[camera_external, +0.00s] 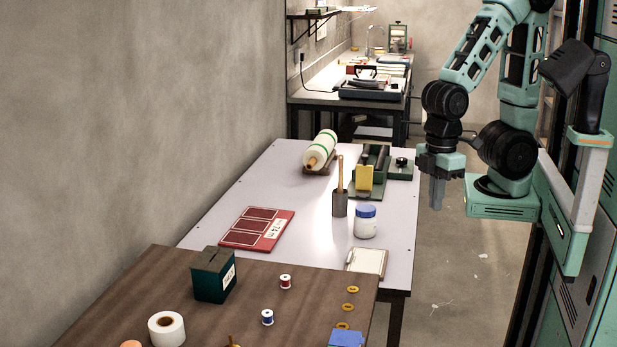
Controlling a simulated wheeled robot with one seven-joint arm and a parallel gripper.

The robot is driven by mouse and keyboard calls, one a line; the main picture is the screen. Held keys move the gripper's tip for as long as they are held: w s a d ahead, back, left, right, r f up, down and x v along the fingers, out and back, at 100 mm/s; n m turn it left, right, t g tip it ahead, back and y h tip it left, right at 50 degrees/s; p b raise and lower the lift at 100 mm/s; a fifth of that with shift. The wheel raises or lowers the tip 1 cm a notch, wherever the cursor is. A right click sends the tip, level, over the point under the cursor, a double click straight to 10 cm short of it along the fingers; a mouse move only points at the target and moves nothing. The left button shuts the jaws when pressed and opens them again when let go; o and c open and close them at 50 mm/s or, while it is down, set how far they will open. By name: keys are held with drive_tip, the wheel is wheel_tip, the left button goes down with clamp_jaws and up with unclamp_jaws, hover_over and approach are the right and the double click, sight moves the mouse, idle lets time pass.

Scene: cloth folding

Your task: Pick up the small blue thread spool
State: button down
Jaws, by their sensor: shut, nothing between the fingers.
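The small blue thread spool (267,317) has white ends and stands upright on the brown wooden table (140,290) in the foreground. A similar red thread spool (285,282) stands a little behind it and to its right. My gripper (437,195) points down at the right, beyond the right edge of the white table, high above the floor. It is shut and empty, well apart from the blue spool.
On the wooden table are a dark green box (214,275), a white tape roll (166,329), several yellow rings (348,307) and a blue object (346,338). The adjoining white table (300,215) holds a red board (257,228), a blue-lidded jar (365,221) and a notepad (367,261).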

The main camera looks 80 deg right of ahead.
idle(0.4)
drive_tip(key=c, duration=1.2)
unclamp_jaws()
drive_tip(key=shift+o, duration=0.2)
drive_tip(key=shift+f, duration=0.1)
